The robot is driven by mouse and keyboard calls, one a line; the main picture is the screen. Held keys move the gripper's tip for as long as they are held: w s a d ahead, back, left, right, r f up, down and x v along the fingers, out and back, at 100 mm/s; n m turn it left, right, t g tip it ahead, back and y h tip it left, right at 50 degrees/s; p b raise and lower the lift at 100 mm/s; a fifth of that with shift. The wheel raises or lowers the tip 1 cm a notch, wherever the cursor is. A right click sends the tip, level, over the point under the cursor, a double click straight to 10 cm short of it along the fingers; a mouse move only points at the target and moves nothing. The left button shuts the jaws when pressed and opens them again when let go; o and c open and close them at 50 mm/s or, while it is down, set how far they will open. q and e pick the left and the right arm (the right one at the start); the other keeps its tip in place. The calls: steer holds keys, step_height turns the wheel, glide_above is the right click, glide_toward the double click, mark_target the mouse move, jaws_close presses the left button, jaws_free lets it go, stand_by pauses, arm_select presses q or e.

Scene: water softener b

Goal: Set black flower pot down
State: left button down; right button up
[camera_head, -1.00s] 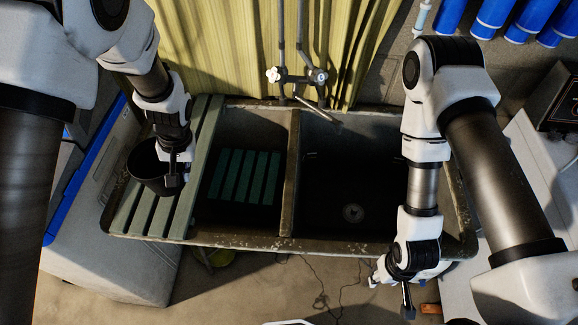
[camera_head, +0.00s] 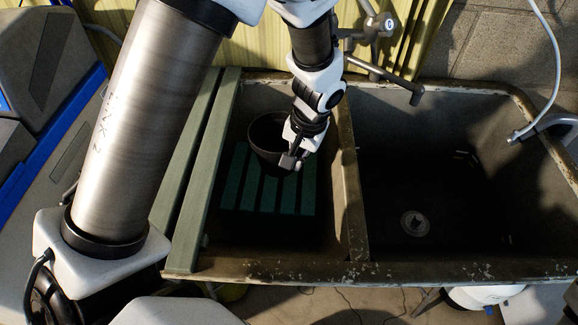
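The black flower pot (camera_head: 266,138) is in the left basin of the sink, upright or nearly so, over the far part of the green slatted rack (camera_head: 243,190). My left gripper (camera_head: 289,161) is at the pot's right side and appears shut on its wall. The gap between the pot's base and the rack is too dark to judge. My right gripper cannot be made out in this view.
The sink's middle divider (camera_head: 352,190) stands just right of my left gripper. The right basin (camera_head: 450,180) is empty, with a drain. Green slats (camera_head: 205,170) lie across the sink's left end. A faucet (camera_head: 378,70) reaches over the back.

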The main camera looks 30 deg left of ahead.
arm_select(q)
step_height(320, 180, down, 6)
steer(key=shift+f+b, duration=0.15)
steer(key=shift+b, duration=0.45)
steer(key=shift+f, duration=0.35)
steer(key=shift+w, duration=0.1)
steer(key=shift+f, duration=0.2)
steer(key=c, duration=1.3)
jaws_free()
steer(key=shift+r, duration=0.1)
